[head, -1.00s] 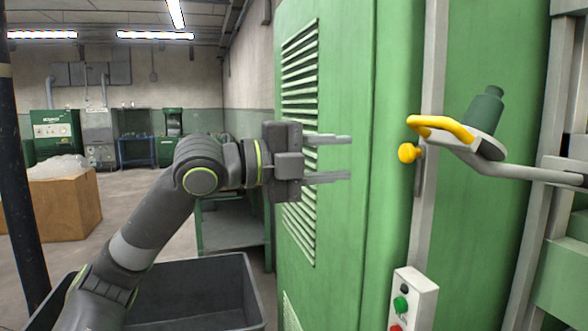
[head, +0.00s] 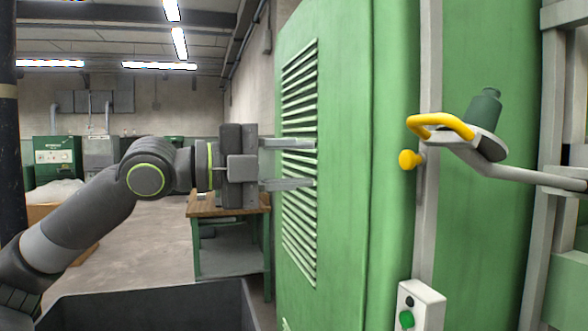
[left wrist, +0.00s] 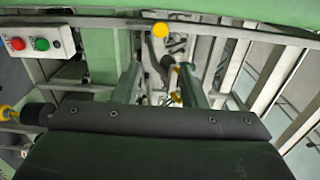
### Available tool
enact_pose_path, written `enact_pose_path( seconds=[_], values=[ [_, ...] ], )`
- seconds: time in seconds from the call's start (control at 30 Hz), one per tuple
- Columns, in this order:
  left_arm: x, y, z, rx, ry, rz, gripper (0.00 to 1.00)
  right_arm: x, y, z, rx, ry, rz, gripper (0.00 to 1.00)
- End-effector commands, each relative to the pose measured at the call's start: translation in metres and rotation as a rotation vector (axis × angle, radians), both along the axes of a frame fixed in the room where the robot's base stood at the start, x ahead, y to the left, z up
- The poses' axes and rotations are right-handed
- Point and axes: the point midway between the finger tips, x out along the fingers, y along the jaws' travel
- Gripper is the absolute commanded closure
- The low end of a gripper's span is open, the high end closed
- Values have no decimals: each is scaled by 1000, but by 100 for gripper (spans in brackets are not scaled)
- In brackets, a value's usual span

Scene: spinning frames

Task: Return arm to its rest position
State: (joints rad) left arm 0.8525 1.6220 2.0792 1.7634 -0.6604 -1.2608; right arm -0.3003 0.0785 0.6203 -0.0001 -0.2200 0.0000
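My left gripper (head: 288,164) shows in the head view, its arm coming in from the left. Its two fingers point right and are spread apart with nothing between them. They appear in front of the louvred side of the green machine cabinet (head: 345,180); I cannot tell how close they are to it. The fingers also show in the left wrist view (left wrist: 160,85), apart and empty. My right gripper is in neither view.
A yellow handle (head: 440,122) on a grey arm and a yellow knob (head: 410,160) are on the right. A button box (head: 428,300) sits below. A dark bin (head: 150,305) stands at the lower left, a workbench (head: 230,205) behind my gripper. Open floor lies left.

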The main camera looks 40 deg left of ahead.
Motion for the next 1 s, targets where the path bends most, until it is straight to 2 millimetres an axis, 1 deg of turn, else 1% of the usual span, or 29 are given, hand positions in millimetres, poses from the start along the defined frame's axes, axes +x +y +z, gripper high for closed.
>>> enact_pose_path(
  seconds=[0.47,0.57,0.67,0.7,0.77,0.8,0.87,0.9,0.97,1.0],
  values=[
    [1,0,0,-2,1,0,62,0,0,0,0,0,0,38],
    [12,8,-4,-39,16,14,62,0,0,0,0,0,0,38],
    [44,33,-16,-142,54,60,62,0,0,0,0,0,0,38],
    [62,48,-27,-198,78,89,62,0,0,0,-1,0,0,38],
    [91,73,-47,-289,117,142,62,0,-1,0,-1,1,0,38],
    [110,90,-66,-350,148,182,62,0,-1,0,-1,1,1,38],
    [135,116,-96,-433,190,243,62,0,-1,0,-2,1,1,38],
    [149,132,-119,-484,219,284,62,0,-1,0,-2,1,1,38],
    [168,155,-155,-556,262,346,62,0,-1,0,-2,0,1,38],
    [178,169,-180,-600,291,387,62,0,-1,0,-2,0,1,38]
  ],
)
